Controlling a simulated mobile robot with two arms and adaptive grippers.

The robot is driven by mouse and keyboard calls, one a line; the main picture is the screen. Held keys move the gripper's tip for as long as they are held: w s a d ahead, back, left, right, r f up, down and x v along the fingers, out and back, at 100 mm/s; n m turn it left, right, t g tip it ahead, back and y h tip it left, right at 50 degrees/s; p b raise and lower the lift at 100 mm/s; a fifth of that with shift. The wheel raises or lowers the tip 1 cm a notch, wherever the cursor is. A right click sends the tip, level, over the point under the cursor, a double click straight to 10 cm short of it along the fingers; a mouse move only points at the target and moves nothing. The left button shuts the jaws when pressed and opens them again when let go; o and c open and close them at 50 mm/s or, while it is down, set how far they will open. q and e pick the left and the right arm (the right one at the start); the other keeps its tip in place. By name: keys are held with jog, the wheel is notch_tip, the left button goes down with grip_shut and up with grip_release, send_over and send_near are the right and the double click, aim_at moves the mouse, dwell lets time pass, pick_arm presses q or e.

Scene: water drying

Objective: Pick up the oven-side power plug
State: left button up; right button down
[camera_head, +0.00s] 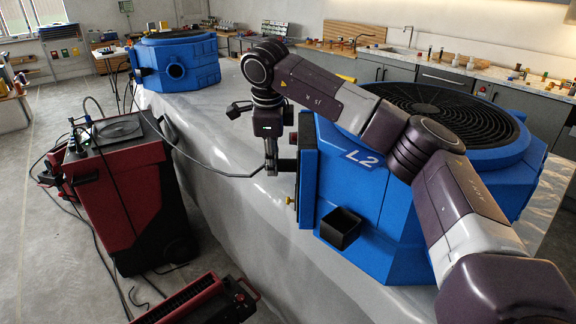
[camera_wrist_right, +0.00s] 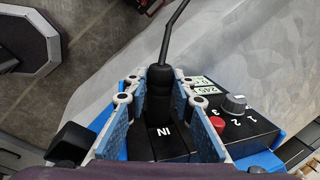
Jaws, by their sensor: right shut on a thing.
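The oven-side power plug (camera_wrist_right: 163,88) is black, with its cable leaving from the top of the right wrist view. My right gripper (camera_wrist_right: 160,105) has one finger on each side of it and is shut on it. The plug sits at a black block marked "IN" (camera_wrist_right: 170,143); whether it is fully seated there I cannot tell. In the head view my right gripper (camera_head: 272,165) is at the left side of the blue oven unit marked L2 (camera_head: 375,190). The plug is too small to make out clearly there. My left gripper is out of view.
A control box with a grey knob (camera_wrist_right: 235,104) and a red button (camera_wrist_right: 217,124) is right of the plug. A cable (camera_head: 205,168) runs left toward the red machine (camera_head: 120,190). Another blue unit (camera_head: 178,62) stands at the far table end. The table between is clear.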

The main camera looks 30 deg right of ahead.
jog(key=w+a+b, duration=0.2)
jog(key=w+a, duration=0.5)
jog(key=a, duration=0.4)
jog(key=shift+w, duration=0.4)
jog(key=shift+a, duration=0.1)
